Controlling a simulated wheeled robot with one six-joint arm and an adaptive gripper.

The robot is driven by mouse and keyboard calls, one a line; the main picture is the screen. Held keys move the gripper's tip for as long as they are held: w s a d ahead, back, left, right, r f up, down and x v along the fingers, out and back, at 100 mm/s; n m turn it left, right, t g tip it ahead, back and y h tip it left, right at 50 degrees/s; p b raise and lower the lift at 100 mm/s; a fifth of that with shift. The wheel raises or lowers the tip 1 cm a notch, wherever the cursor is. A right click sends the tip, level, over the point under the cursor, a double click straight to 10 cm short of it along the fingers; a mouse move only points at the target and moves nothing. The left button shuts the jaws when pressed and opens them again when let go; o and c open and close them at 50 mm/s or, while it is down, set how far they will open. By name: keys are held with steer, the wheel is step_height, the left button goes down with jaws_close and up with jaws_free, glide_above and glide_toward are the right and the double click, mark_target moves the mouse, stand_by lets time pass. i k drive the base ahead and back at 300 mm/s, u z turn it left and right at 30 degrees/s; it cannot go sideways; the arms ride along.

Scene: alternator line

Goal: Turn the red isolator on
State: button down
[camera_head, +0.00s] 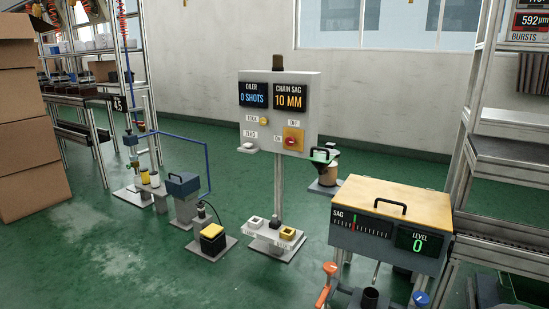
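The red isolator (292,142) is a small red rotary knob on a yellow plate, low on the right of the grey control panel (308,88). An OFF label is above the plate and an ON label is to its left. The knob is too small to tell which label it points to. The panel stands on a grey post and carries two displays, reading 0 SHOTS and 10 MM. My gripper is not in view.
A yellow-topped cabinet (392,202) with a handle stands front right, with orange and blue knobs below it. Low pedestals stand around the post (279,190). Cardboard boxes (28,120) are at left and a metal rack at right. Green floor is open front left.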

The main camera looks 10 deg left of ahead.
mark_target(290, 141)
steer(key=u, duration=0.45)
steer(key=i, duration=0.85)
steer(key=z, duration=0.3)
